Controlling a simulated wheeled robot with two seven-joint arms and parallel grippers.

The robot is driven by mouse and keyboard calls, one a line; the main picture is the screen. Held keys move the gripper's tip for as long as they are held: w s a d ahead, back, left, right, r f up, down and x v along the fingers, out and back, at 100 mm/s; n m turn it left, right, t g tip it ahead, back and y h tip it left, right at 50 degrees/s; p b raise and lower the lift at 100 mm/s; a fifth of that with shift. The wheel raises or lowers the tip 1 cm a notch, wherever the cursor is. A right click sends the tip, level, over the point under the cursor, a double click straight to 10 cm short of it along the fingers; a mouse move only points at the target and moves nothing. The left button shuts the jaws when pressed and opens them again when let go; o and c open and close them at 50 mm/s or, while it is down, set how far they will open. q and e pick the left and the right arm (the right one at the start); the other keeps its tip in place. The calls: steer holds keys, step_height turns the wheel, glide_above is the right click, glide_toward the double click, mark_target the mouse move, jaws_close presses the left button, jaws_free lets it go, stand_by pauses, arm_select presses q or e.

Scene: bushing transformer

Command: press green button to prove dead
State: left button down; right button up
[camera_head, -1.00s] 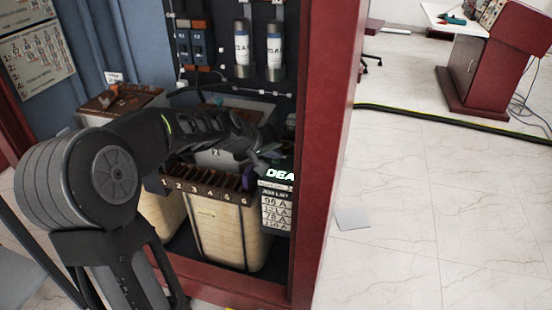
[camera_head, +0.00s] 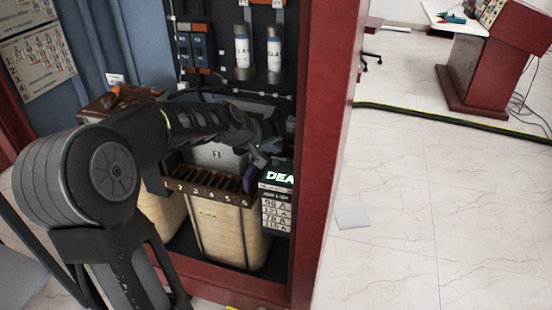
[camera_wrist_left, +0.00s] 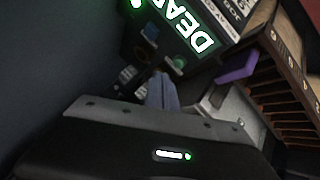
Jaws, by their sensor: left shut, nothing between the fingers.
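A dark device with a glowing DEAD display (camera_head: 279,178) stands inside the cabinet, right of the numbered tray. Its face shows close up in the left wrist view (camera_wrist_left: 188,28), with a green button (camera_wrist_left: 178,64) and a blue button (camera_wrist_left: 150,32). My left gripper (camera_head: 264,152) is shut and empty, just behind and above the display in the head view. In the left wrist view its closed fingers (camera_wrist_left: 160,82) point at the device face beside the green button; whether they touch it I cannot tell. My right gripper is out of view.
A brown numbered tray (camera_head: 205,190) sits on a cream container (camera_head: 225,232) beside the device. A purple piece (camera_wrist_left: 237,67) stands at the tray's end. The red cabinet frame (camera_head: 325,150) borders the right.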

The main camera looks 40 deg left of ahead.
mark_target(274, 166)
arm_select(q)
step_height(274, 166, up, 4)
steer(key=shift+f+p, duration=0.1)
steer(key=shift+p, duration=1.1)
